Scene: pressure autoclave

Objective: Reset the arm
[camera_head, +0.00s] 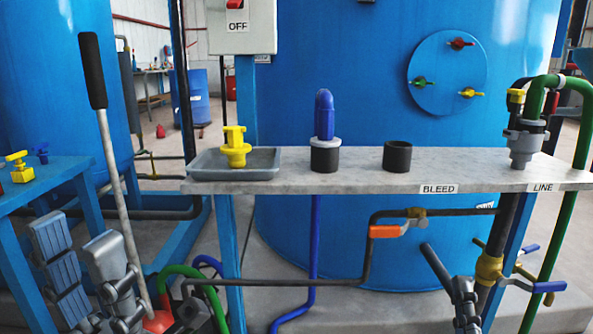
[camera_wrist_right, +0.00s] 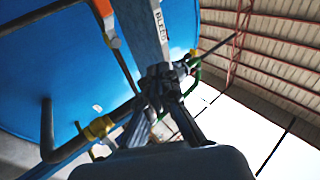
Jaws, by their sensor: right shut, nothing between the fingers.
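My left gripper (camera_head: 73,228) is at the lower left of the head view. Its two grey fingers stand apart and point up, with nothing visible between them. The right finger is close beside the grey rod of a black-handled lever (camera_head: 92,70); I cannot tell whether they touch. My right gripper (camera_head: 437,266) is low at the right, in front of and below the bench. In the right wrist view its fingers (camera_wrist_right: 163,82) are together and empty, near the bench edge with the BLEED label (camera_wrist_right: 158,18).
The grey bench (camera_head: 470,165) carries a tray (camera_head: 205,173) with a yellow fitting (camera_head: 234,147), a blue plug (camera_head: 324,115) in a dark socket and an empty dark socket (camera_head: 397,156). An orange-handled pipe (camera_head: 384,232) and blue-handled valve (camera_head: 549,287) are near my right gripper.

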